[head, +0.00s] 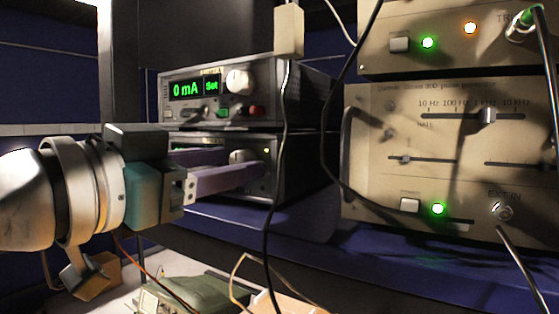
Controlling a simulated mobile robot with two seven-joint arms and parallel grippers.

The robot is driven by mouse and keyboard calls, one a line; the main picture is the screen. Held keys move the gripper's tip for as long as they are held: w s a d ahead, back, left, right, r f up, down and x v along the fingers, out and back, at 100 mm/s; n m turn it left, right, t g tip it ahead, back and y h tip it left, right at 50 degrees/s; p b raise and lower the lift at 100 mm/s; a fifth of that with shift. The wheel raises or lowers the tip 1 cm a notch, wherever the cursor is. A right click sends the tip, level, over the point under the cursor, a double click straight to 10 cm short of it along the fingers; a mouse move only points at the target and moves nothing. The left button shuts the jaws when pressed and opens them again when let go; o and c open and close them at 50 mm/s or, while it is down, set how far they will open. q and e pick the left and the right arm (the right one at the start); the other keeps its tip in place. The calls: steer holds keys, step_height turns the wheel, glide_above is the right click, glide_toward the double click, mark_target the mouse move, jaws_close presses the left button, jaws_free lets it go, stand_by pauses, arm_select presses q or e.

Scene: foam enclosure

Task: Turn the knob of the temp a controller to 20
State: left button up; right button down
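Two stacked bench controllers stand on the shelf. The upper one (285,92) has a green display reading "0 mA" and "Set", with a pale round knob (240,81). The lower controller (292,165) has a similar pale knob (243,156) and a small lit lamp at its right. Its display is hidden behind my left gripper, and I cannot read its label or value. My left gripper (246,165) comes in from the left with its two purple fingers apart. The fingertips are at the lower knob, one on each side; I cannot tell whether they touch it. My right gripper is not in view.
Two beige instruments (372,150) with sliders and green lamps are stacked at the right. A black cable (283,130) with a beige plug hangs in front of the controllers. Below, a greenish device (180,296) and loose wires lie on a pale surface.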

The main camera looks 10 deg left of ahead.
arm_select(q)
jaws_close()
steer(key=shift+n, duration=0.3)
stand_by(0.3)
steer(key=n+p, duration=0.1)
steer(key=n, duration=0.1)
steer(key=shift+r+n, duration=0.1)
steer(key=shift+n, duration=0.2)
steer(key=shift+n+p, duration=0.8)
steer(key=shift+n, duration=0.6)
steer(key=shift+o, duration=0.8)
jaws_free()
